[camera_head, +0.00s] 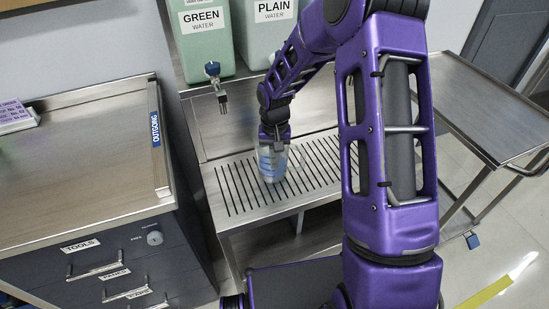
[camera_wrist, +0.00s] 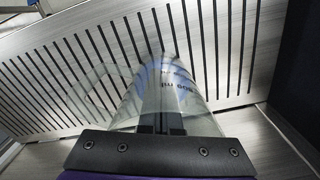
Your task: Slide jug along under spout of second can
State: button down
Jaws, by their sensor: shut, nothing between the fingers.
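A clear jug (camera_head: 272,165) with blue markings stands on the slotted drip grate (camera_head: 235,190). It also fills the middle of the wrist view (camera_wrist: 195,85). My gripper (camera_head: 274,143) is shut and reaches down at the jug; its fingers (camera_wrist: 158,112) overlap the jug in the wrist view, and I cannot tell whether they touch it. The can labelled GREEN WATER (camera_head: 204,45) stands behind on the left, with a blue-topped tap and spout (camera_head: 213,78) in front. The can labelled PLAIN WATER (camera_head: 268,35) stands to its right. Its spout is hidden behind my arm.
A steel-topped cabinet (camera_head: 70,165) with labelled drawers stands at the left, with a blue OUTGOING label (camera_head: 155,130) on its raised edge. A steel table (camera_head: 490,100) stands at the right. The grate is clear to the left of the jug.

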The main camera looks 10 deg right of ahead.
notch_tip(320, 180, up, 20)
jog(key=p, duration=0.9)
jog(key=shift+p, duration=0.35)
